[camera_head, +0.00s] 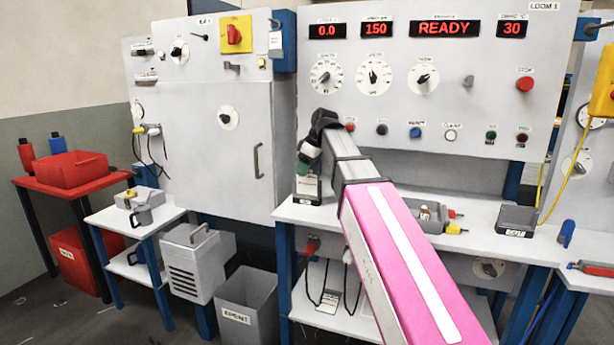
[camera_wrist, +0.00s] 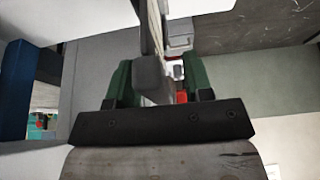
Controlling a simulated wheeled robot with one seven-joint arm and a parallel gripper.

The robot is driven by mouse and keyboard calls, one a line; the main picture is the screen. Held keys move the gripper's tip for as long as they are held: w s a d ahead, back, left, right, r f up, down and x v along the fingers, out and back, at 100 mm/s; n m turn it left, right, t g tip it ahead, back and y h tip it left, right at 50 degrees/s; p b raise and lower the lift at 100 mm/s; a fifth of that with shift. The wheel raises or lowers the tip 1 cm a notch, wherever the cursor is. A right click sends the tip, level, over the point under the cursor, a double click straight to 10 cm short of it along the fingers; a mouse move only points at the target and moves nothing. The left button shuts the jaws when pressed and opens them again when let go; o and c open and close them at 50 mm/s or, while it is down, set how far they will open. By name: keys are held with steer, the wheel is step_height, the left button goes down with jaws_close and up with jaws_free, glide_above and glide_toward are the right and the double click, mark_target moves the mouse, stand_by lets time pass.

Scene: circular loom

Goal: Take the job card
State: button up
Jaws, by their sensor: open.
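A small pale card, likely the job card (camera_head: 308,184), stands in a dark-based holder (camera_head: 307,198) at the left end of the grey bench in the head view. My gripper (camera_head: 304,168) is just above it and hides its top. In the wrist view my gripper (camera_wrist: 159,85) shows two green fingers, spread apart. A thin pale upright sheet (camera_wrist: 153,30), seen nearly edge-on, and a dark grey block (camera_wrist: 150,75) show in the gap between them. I cannot tell whether either finger touches the sheet.
The loom's control panel (camera_head: 440,90) rises behind the bench (camera_head: 470,240). A cabinet (camera_head: 215,140) and a grey bin (camera_head: 248,305) stand to the left.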

jaws_close()
steer(key=shift+r, duration=0.7)
steer(key=shift+r, duration=3.15)
